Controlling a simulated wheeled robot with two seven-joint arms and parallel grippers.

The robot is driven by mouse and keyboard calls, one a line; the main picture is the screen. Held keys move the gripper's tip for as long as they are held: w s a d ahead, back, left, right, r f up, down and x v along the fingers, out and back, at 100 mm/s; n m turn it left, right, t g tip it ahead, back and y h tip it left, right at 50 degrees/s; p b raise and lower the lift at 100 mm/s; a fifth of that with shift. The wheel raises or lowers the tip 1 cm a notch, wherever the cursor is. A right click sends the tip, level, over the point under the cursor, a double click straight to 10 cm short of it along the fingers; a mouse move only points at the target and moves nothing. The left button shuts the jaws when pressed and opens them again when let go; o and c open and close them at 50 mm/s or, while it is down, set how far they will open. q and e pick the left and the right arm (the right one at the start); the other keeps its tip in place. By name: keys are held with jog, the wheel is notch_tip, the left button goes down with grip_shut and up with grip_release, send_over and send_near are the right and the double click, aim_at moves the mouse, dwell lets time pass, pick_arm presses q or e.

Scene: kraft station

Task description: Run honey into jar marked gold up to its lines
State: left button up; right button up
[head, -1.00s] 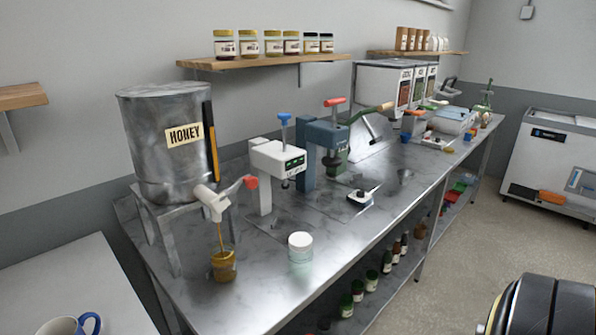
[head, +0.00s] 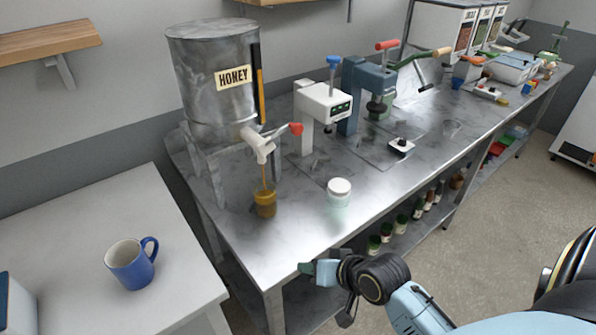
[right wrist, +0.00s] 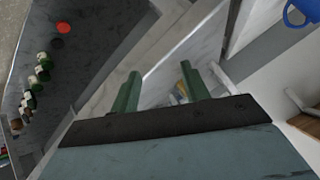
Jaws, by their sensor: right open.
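The steel honey tank (head: 213,85) stands on a stand at the near left end of the steel bench. Its white tap (head: 258,145) has a red handle (head: 296,128). A thin amber stream (head: 264,177) runs from the tap into an amber-looking jar (head: 265,207) standing below it. The jar's lines and exact honey level are too small to read. My right gripper (head: 322,286) is open and empty by the bench's front edge, nearer than the jar and apart from it. Its green fingers (right wrist: 163,88) show spread in the right wrist view. My left gripper is out of view.
A clear jar with a white lid (head: 339,192) stands right of the honey jar. A white press (head: 324,103) and a blue press (head: 365,85) stand behind. A blue mug (head: 131,263) sits on the white table at left. Bottles line the lower shelf.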

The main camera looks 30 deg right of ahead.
jog(key=w+d+r+m+t, duration=0.2)
jog(key=w+d+r+t, duration=0.1)
jog(key=r, duration=0.5)
jog(key=w+d+r+m+t, duration=0.2)
jog(key=r+m, duration=0.1)
jog(key=r, duration=0.4)
jog(key=m+t, duration=0.3)
jog(key=t, duration=0.1)
send_near(300, 131)
jog(key=shift+h, duration=0.3)
jog(key=w, duration=0.3)
jog(key=w+p, duration=0.1)
jog(key=w, duration=0.3)
jog(key=w+a, duration=0.1)
jog(key=w, duration=0.2)
jog(key=shift+w+a+r+p, duration=0.1)
jog(key=shift+w+r+p, duration=0.2)
jog(key=shift+p, duration=0.05)
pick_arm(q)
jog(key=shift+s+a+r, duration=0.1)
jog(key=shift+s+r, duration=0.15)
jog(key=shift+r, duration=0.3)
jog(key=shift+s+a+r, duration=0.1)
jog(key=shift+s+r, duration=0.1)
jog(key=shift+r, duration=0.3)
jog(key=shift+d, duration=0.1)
pick_arm(e)
grip_shut()
